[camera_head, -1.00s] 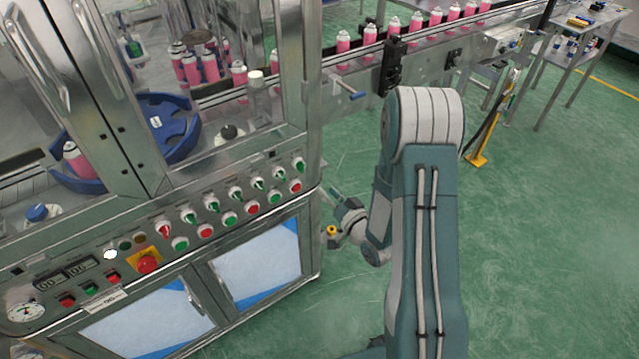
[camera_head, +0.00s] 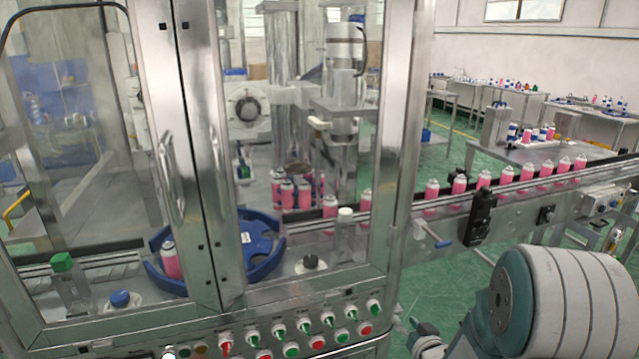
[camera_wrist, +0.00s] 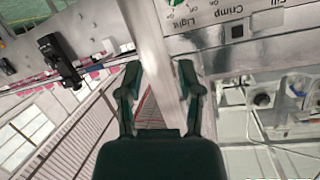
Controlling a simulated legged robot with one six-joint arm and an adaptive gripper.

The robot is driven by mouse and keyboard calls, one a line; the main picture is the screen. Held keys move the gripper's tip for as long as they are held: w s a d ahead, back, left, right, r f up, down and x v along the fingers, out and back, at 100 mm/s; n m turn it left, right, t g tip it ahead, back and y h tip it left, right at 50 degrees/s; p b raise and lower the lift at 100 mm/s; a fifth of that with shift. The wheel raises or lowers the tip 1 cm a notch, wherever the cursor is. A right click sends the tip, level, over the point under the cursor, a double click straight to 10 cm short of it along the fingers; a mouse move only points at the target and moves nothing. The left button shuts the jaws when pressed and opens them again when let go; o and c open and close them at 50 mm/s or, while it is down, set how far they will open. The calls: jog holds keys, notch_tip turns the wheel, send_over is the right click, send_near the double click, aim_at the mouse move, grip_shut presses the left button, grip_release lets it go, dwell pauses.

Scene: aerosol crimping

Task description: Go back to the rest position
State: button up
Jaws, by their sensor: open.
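My gripper (camera_wrist: 158,85) shows in the wrist view with its two dark green fingers apart and nothing between them. Behind the fingers is a metal post of the crimping machine, and the picture there is turned well over. In the head view my arm (camera_head: 560,305) fills the lower right corner, beside the machine's front panel. The fingers themselves cannot be made out in the head view. The crimping machine (camera_head: 400,150) has glass doors and holds pink cans around a blue star wheel (camera_head: 262,268).
A conveyor (camera_head: 465,218) with a row of pink cans runs out to the right behind my arm. A panel of knobs and buttons (camera_head: 305,328) lies along the machine's front. Tables (camera_head: 510,150) with small items stand at the back right. Green floor shows between.

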jog(key=s+r+g+h, duration=0.2)
jog(key=s+r+h, duration=0.1)
jog(key=r, duration=0.5)
jog(key=s+a+r+g, duration=0.2)
jog(key=s+r+g, duration=0.1)
jog(key=s, duration=0.9)
jog(key=s+a+r+g, duration=0.3)
jog(key=s+r, duration=0.3)
jog(key=s, duration=0.6)
jog(key=shift+s+n+g, duration=0.25)
jog(key=shift+n+g, duration=0.15)
jog(key=shift+g, duration=0.1)
jog(key=shift+a+r, duration=0.1)
jog(key=shift+a, duration=0.05)
